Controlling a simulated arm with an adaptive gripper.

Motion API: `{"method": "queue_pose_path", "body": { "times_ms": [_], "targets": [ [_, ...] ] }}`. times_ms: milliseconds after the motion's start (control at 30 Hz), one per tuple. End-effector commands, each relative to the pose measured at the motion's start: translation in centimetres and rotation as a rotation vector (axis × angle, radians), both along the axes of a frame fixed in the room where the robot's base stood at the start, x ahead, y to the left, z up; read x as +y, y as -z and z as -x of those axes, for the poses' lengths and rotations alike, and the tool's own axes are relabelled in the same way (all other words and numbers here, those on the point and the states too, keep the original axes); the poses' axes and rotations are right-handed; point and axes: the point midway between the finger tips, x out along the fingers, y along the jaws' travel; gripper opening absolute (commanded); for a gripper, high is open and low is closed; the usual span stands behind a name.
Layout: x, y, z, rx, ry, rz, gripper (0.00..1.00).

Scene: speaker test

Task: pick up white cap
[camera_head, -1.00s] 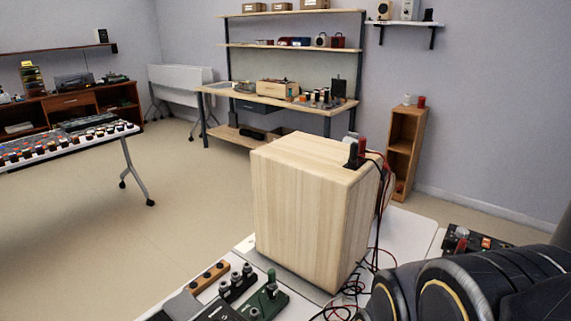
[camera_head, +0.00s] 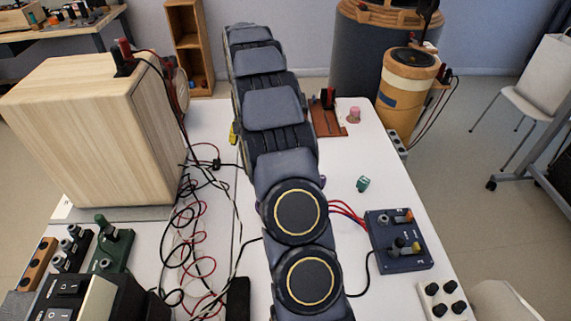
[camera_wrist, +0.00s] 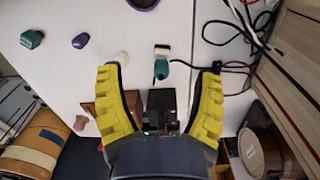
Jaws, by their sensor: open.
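The white cap (camera_wrist: 122,58) shows in the wrist view as a small pale round piece on the white table, just beside the tip of the left yellow finger, partly covered by it. My gripper (camera_wrist: 161,69) is open, its two yellow fingers spread wide with nothing held. A teal-and-black piece (camera_wrist: 161,68) with a white top lies between the fingertips in that picture. In the head view the arm hides the white cap and most of the gripper; only a bit of yellow finger shows left of the arm.
Purple (camera_wrist: 81,41), green (camera_wrist: 32,39) and pink (camera_wrist: 81,122) caps lie nearby. A black switch on a brown board (camera_head: 328,112) stands near the table's far edge. A wooden speaker box (camera_head: 90,130) and tangled cables (camera_head: 195,230) are at left, a blue control box (camera_head: 399,240) at right.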

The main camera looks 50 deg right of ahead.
Motion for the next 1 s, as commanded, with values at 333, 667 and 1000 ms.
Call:
{"method": "queue_pose_path", "body": {
  "times_ms": [333, 667, 1000],
  "targets": [
    [-11.8, 10.2, 1.3, -0.033, 0.295, 0.014, 0.66],
    [-14.0, 13.6, 2.3, -0.042, 0.361, 0.018, 0.66],
    [-13.8, 17.1, 2.1, -0.043, 0.360, 0.018, 0.66]
  ]
}}
